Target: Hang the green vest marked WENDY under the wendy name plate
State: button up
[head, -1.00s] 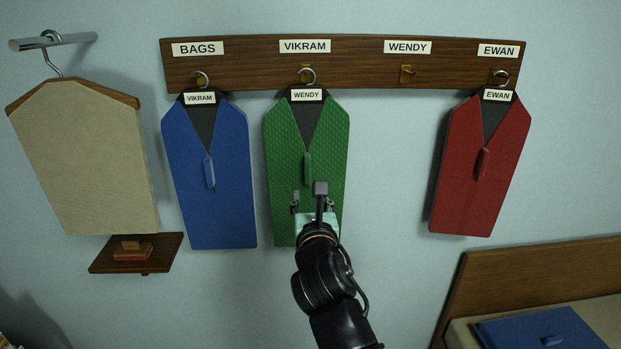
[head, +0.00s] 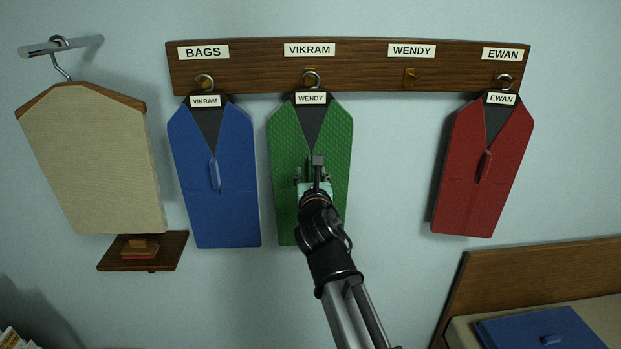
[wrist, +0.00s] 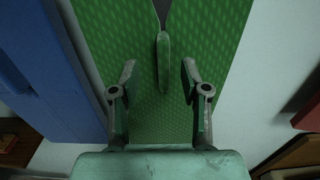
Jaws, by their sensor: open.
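The green vest (head: 288,170) marked WENDY hangs by its hook on the peg under the VIKRAM plate (head: 309,49). A raised green handle runs down its front; it shows in the wrist view (wrist: 163,65). The WENDY plate (head: 411,51) has an empty brass peg (head: 410,76) below it. My gripper (head: 315,177) is in front of the vest, hiding part of its lower half. In the wrist view my gripper (wrist: 160,80) is open, with one finger on each side of the handle's lower part and gaps between them.
The blue vest (head: 213,200) marked VIKRAM hangs under BAGS (head: 203,53), close to the green vest's left. The red vest (head: 480,170) hangs tilted under EWAN (head: 502,55). A beige garment (head: 90,160) hangs at far left above a small shelf (head: 112,260). Wall below WENDY is clear.

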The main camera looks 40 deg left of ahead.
jog(key=p+x, duration=0.1)
jog(key=x, duration=0.4)
jog(key=shift+w+d+p, duration=0.1)
jog(key=shift+w+p, duration=0.05)
jog(key=shift+p, duration=0.15)
jog(key=shift+c, duration=0.4)
grip_shut()
